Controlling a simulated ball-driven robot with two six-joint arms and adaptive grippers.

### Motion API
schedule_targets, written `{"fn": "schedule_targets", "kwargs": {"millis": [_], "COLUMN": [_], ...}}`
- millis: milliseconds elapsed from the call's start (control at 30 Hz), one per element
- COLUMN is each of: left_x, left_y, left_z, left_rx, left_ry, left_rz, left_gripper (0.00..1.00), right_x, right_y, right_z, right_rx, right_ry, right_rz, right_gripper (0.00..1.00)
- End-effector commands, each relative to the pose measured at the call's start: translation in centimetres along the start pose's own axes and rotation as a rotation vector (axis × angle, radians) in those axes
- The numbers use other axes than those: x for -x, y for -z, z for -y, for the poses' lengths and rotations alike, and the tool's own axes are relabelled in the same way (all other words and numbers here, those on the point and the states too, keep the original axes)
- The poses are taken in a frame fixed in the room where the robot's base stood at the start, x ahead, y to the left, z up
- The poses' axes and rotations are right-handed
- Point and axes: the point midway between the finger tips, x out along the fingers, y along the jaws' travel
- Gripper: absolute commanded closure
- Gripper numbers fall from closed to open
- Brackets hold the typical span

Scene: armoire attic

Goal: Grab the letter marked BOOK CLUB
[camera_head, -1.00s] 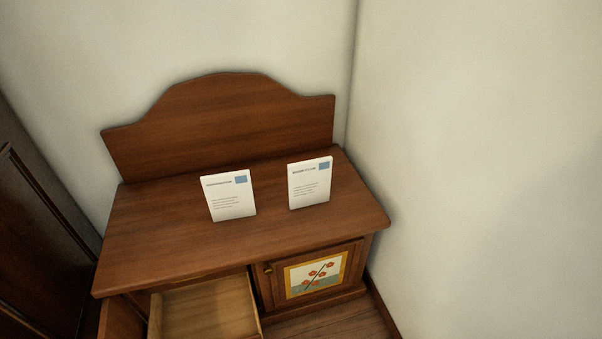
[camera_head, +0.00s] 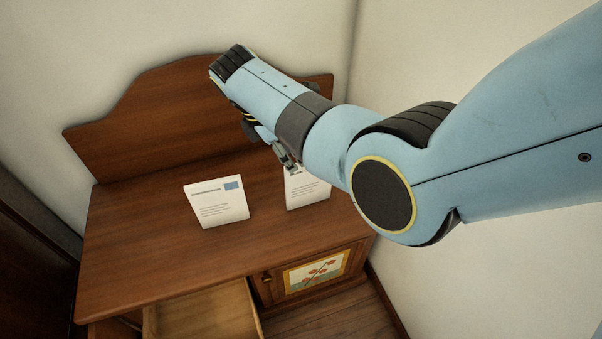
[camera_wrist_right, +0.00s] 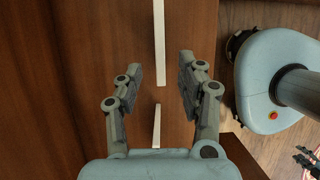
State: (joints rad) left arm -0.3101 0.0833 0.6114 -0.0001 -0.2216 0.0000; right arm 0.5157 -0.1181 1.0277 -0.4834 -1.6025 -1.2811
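Two white letters stand upright on the brown dresser top. On the left letter (camera_head: 217,205), the heading is one long line, too small to read. The right letter (camera_head: 307,190) is partly covered by my right arm; in the earlier frame its heading looks like two words, perhaps ending in CLUB. My right gripper (camera_head: 285,158) reaches down at this right letter's upper edge. In the right wrist view the gripper (camera_wrist_right: 160,73) is open, its fingers apart. A thin white letter edge (camera_wrist_right: 158,40) runs beyond the fingertips; another letter edge (camera_wrist_right: 157,128) lies lower. Neither is clasped.
The dresser (camera_head: 140,240) has a raised backboard (camera_head: 130,125) behind the letters and an open drawer (camera_head: 205,312) at the front. A flower-painted door (camera_head: 315,272) is on its right. Dark parts at the wrist view's lower right may be my left gripper, unclear.

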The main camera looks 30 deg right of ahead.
Motion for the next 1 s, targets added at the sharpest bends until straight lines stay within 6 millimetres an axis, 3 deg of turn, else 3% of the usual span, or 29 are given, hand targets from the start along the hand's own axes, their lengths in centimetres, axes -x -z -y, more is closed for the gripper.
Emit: {"fn": "schedule_targets", "kwargs": {"millis": [100,200,333,600,800,1000], "left_x": [-0.4,-1.1,-2.0,-3.0,-4.5,-4.5], "left_y": [2.6,3.3,2.1,-0.9,-0.9,0.2], "left_z": [-0.1,-0.3,-0.5,-0.7,-0.8,-0.8], "left_rx": [0.002,0.003,0.003,0.001,0.001,0.001], "left_ry": [-0.001,-0.002,-0.004,-0.006,-0.006,-0.005], "left_rz": [-0.038,-0.047,-0.03,0.013,0.015,-0.002], "left_gripper": [0.6,0.6,0.6,0.6,0.6,0.6], "right_x": [-1.1,-2.6,-5.0,-7.5,-10.7,-10.9], "right_y": [0.1,0.0,0.1,-0.1,-0.1,-0.3], "right_z": [0.1,0.2,0.2,0.2,0.3,0.2], "right_rx": [0.001,0.001,0.001,0.0,0.0,-0.001], "right_ry": [0.003,0.005,0.005,0.003,0.004,0.001], "right_rz": [0.001,0.003,0.002,0.002,0.001,0.0], "right_gripper": [0.62,0.62,0.62,0.62,0.62,0.62]}}
